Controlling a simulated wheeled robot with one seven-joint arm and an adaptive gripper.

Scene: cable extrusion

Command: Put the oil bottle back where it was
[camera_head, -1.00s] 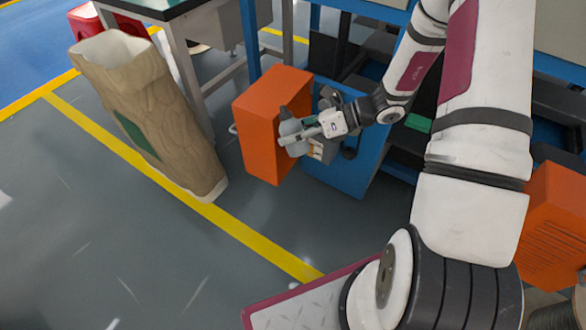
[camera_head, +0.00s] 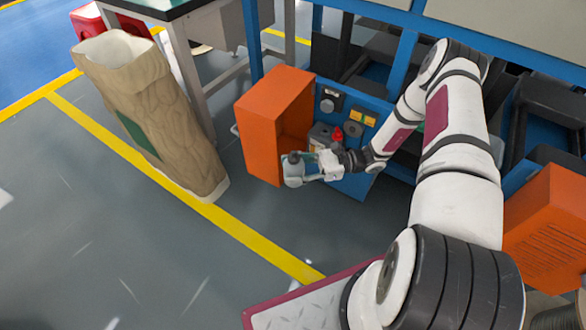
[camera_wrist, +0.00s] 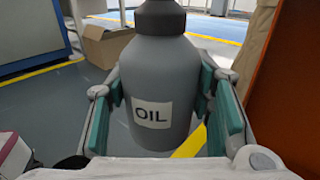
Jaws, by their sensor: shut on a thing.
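The grey oil bottle (camera_wrist: 160,85) stands upright between my gripper's green finger pads in the wrist view, its white OIL label facing the camera. In the head view the oil bottle (camera_head: 293,170) is small, in front of the open orange cabinet (camera_head: 262,140). My gripper (camera_head: 303,170) is shut on it from the right. In the wrist view my gripper (camera_wrist: 163,110) has one finger on each side of the bottle. The bottle is clear of the floor, low by the cabinet's opening.
A blue panel (camera_head: 345,105) with knobs, yellow parts and a red-topped item stands right of the cabinet. A tall bark-like column (camera_head: 150,115) stands at left. An orange vented box (camera_head: 548,230) is at right. The grey floor (camera_head: 150,250) in front is clear.

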